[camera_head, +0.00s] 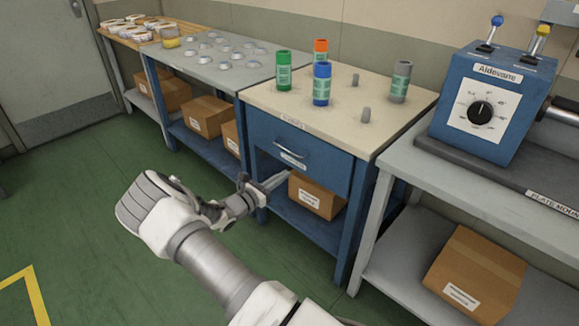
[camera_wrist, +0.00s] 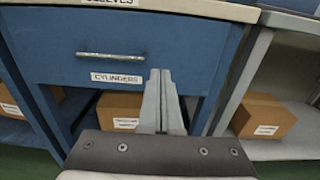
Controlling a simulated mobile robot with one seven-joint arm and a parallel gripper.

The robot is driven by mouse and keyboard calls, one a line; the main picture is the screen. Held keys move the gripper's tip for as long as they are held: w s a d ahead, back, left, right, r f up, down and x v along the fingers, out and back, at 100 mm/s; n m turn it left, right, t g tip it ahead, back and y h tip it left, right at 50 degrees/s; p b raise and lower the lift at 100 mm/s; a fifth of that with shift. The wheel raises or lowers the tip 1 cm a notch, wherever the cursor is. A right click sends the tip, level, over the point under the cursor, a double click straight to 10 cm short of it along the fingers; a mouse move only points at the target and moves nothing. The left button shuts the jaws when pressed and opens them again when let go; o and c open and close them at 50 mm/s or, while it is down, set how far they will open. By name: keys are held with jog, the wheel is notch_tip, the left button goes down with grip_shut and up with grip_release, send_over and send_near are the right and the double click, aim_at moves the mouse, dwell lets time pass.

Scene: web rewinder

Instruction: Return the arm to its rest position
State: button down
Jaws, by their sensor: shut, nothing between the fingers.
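My gripper (camera_head: 276,180) is at the end of my arm, in front of the blue bench, below and left of the drawer handle in the head view. In the wrist view my gripper (camera_wrist: 161,76) has its two fingers together with nothing between them. The fingers point at the lower part of the blue drawer (camera_head: 305,157), which is closed and labelled "CYLINDERS" in the wrist view (camera_wrist: 150,62). The drawer's metal handle (camera_wrist: 110,56) lies left of the fingertips. No contact between the fingers and the drawer can be made out.
Green, orange, blue and grey cylinders, such as the blue one (camera_head: 322,84), stand on the cream benchtop (camera_head: 270,98). A cardboard box (camera_head: 317,196) is on the shelf below. A blue dial machine (camera_head: 492,98) stands at right. The green floor (camera_head: 80,200) at left is free.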

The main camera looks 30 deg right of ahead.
jog(key=s+a+r+m+g+y, duration=0.3)
jog(key=s+r+m+g+y, duration=0.35)
jog(key=s+r+m, duration=0.7)
jog(key=s+a+r+m+t+y, duration=0.3)
jog(key=s+a+r+m+y, duration=0.15)
jog(key=s+a+r, duration=0.5)
jog(key=s+a+r+m+t+y, duration=0.4)
jog(key=s+a+y, duration=0.25)
jog(key=s, duration=0.55)
notch_tip(320, 180, up, 20)
jog(key=p, duration=2)
jog(key=shift+w+a, duration=0.35)
jog(key=shift+g, duration=0.25)
